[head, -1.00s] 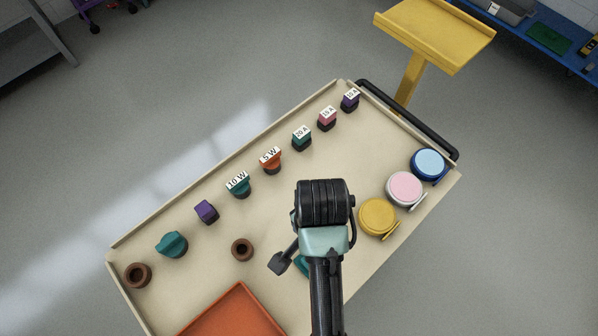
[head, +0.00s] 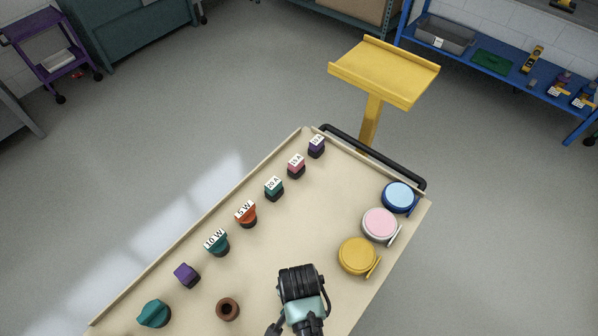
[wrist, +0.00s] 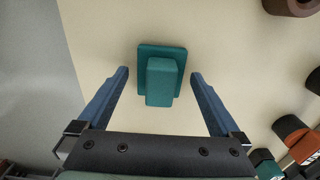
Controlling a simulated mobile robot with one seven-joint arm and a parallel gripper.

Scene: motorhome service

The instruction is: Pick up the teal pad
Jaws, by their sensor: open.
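The teal pad (wrist: 176,52) shows in the wrist view as a square teal base with a raised teal block on top. It rests on the beige table top near the table's edge. My gripper (wrist: 160,76) is open, with one blue finger to the left of the pad and one to the right, both apart from it. The fingertips reach about level with the pad's raised block in the picture. In the head view my arm's end (head: 300,290) shows at the bottom, and the pad is hidden or out of view there.
On the beige table (head: 300,230) stand a row of labelled pieces such as the red 5 W one (head: 246,215), a purple block (head: 187,275), a brown ring (head: 228,309), and yellow (head: 358,256), pink (head: 379,224) and blue (head: 398,196) round tins. A yellow stand (head: 385,72) is beyond.

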